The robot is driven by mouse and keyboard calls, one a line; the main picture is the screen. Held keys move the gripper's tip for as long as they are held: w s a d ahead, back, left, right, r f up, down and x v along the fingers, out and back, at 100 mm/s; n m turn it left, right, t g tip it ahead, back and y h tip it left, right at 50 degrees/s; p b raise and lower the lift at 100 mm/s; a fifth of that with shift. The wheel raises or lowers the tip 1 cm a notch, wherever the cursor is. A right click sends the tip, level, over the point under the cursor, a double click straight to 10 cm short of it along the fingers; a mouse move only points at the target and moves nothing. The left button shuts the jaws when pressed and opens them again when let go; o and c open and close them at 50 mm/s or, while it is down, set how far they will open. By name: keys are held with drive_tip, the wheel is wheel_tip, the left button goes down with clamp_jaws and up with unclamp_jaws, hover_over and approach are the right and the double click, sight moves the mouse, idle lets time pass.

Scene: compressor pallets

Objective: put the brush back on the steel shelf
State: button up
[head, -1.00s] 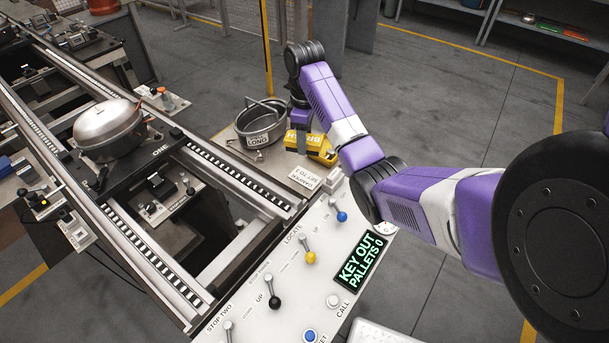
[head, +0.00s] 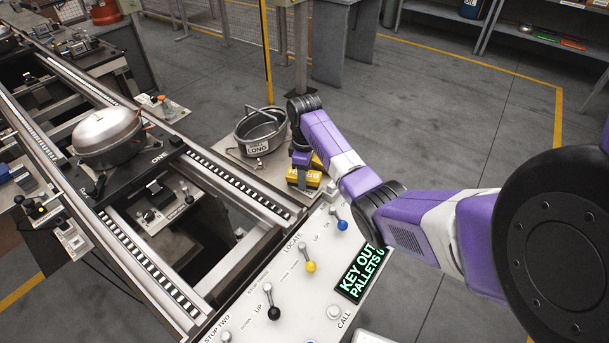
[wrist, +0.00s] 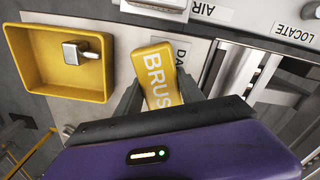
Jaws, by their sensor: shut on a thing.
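The brush (wrist: 158,75) is a yellow block with white lettering, of which BRUS is readable in the wrist view. My gripper (wrist: 159,95) is shut on it, one finger on each side. In the head view the brush (head: 305,180) shows as a small yellow piece below my gripper (head: 303,170), at the far end of the control panel. My wrist hides part of it there. A grey shelf unit (head: 515,22) with several things on it stands at the back right; I take it for the steel shelf.
A yellow tray (wrist: 25,65) with a metal piece in it lies beside the brush. A round dark pan (head: 243,135) stands left of my gripper. The control panel (head: 265,325) with levers is in front. Open floor (head: 460,95) lies between here and the shelf.

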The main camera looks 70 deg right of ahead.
drive_tip(key=o, duration=1.3)
drive_tip(key=shift+f, duration=0.1)
wheel_tip(320, 180, up, 12)
drive_tip(key=shift+r+p, duration=0.2)
drive_tip(key=shift+p, duration=0.55)
